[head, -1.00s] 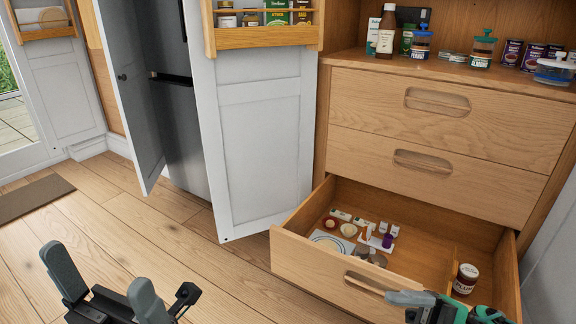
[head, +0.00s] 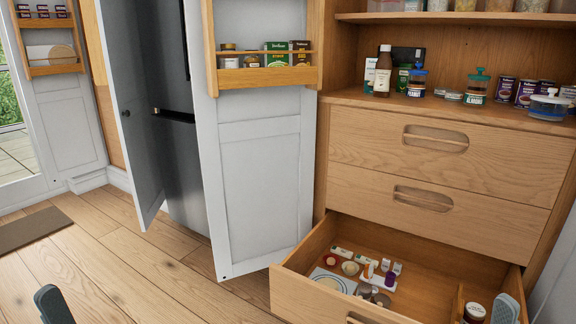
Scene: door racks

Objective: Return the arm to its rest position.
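One grey fingertip of my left gripper (head: 52,304) shows at the bottom left edge, over the floor, away from the furniture. Its other finger is below the picture; a second ago both fingers showed well apart. One grey fingertip of my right gripper (head: 506,309) shows at the bottom right, in front of the right end of the open drawer (head: 310,292). The rest of that gripper is cut off, so its opening and anything in it are hidden.
The bottom drawer is pulled out and holds small items, a plate (head: 332,281) and a dark-lidded jar (head: 474,312). Bottles and jars stand on the counter (head: 345,96) above. A white door with a rack (head: 262,77) hangs open to the left.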

